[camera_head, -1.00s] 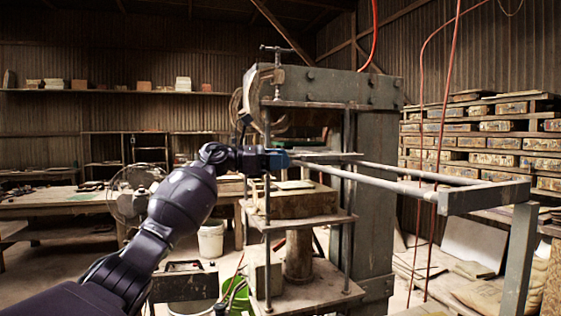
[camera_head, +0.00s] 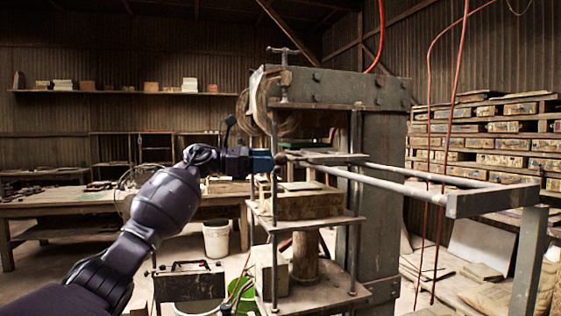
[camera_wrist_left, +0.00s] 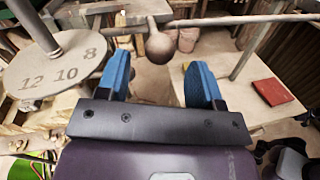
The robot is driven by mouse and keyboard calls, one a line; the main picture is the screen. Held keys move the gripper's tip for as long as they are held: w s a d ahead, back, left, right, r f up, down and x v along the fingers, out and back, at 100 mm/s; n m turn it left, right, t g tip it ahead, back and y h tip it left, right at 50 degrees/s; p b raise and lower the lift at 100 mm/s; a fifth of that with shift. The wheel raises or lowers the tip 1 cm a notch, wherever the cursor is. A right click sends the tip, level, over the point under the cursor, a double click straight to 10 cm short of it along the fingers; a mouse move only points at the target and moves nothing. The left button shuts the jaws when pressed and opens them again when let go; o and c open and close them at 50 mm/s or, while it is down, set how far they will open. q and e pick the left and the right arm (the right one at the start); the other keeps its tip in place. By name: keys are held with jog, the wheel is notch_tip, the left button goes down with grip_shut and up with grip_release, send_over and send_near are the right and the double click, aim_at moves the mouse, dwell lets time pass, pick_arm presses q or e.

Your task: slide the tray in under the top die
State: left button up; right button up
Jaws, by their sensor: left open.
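My left gripper (camera_head: 268,161) reaches in from the left at the press's front posts. Its blue fingers are open in the left wrist view (camera_wrist_left: 166,75). A round ball knob (camera_wrist_left: 159,46) on a bar stands just beyond and between the fingertips, not clasped; it also shows small in the head view (camera_head: 281,158). A flat grey piece, seemingly the tray (camera_head: 325,157), lies right of the knob, between the posts, level with the rails (camera_head: 400,185). The top die is not clear in the shadow under the press's upper plate. My right gripper is out of view.
A thick block (camera_head: 305,205) sits on the press's lower plate. Rails run right to a support frame (camera_head: 490,199). A numbered round disc (camera_wrist_left: 58,68) is close by the left finger. A workbench (camera_head: 120,205) and white bucket (camera_head: 216,240) stand left.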

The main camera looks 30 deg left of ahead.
pick_arm(q)
jog(key=shift+v, duration=2.5)
